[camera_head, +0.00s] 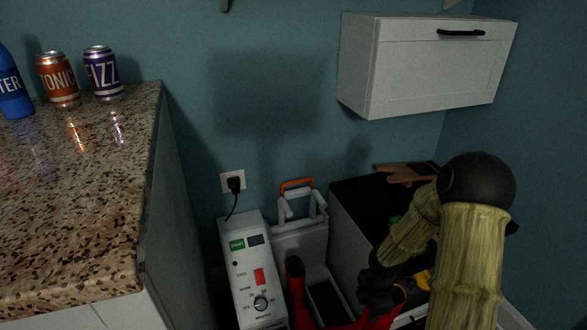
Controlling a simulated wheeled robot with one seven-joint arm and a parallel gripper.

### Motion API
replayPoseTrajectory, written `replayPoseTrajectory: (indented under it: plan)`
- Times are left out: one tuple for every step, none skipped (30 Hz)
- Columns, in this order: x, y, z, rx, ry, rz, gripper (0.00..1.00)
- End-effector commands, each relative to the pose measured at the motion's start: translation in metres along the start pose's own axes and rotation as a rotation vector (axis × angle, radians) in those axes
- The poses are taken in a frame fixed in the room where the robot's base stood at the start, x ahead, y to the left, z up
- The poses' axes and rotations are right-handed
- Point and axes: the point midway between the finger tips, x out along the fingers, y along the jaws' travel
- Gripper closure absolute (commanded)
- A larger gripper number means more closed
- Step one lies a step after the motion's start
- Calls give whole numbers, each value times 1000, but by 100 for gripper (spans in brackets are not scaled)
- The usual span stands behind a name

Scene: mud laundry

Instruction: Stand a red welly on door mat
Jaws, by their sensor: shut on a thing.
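One red welly (296,283) stands at the bottom centre, its dark opening upward and its lower part cut off by the frame edge. More red welly (398,302) shows to its right, around my gripper (376,302). My black gripper points down and is shut on this red welly; the arm and fingers hide much of it, and the frame edge cuts it off. I cannot make out the door mat for certain.
A white control box (252,270) with a dial stands left of the wellies. A speckled counter (80,210) with cans fills the left. A dark-topped unit (358,205) stands behind my arm. A white wall cabinet (420,75) hangs above.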

Motion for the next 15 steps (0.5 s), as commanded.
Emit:
replayPoseTrajectory:
  plan:
    - [-14, 6, 0, 86, -6, 3, 100]
    - [-18, 8, 0, 144, -8, 2, 100]
    - [-23, 12, 0, 221, -12, 3, 100]
    - [-26, 14, -1, 279, -14, 4, 100]
    - [-30, 17, -2, 335, -16, 4, 100]
    - [-35, 20, -2, 411, -20, 3, 100]
    - [-39, 22, -2, 468, -22, 3, 100]
    - [-43, 25, -3, 523, -25, 3, 100]
    - [-48, 28, -4, 599, -28, 3, 100]
    - [-52, 30, -5, 654, -30, 3, 100]
    - [-55, 32, -6, 709, -33, 3, 100]
    - [-60, 35, -7, 782, -35, 4, 100]
    - [-64, 38, -8, 838, -38, 3, 100]
    - [-68, 39, -9, 892, -41, 3, 100]
    - [-73, 42, -10, 966, -44, 3, 100]
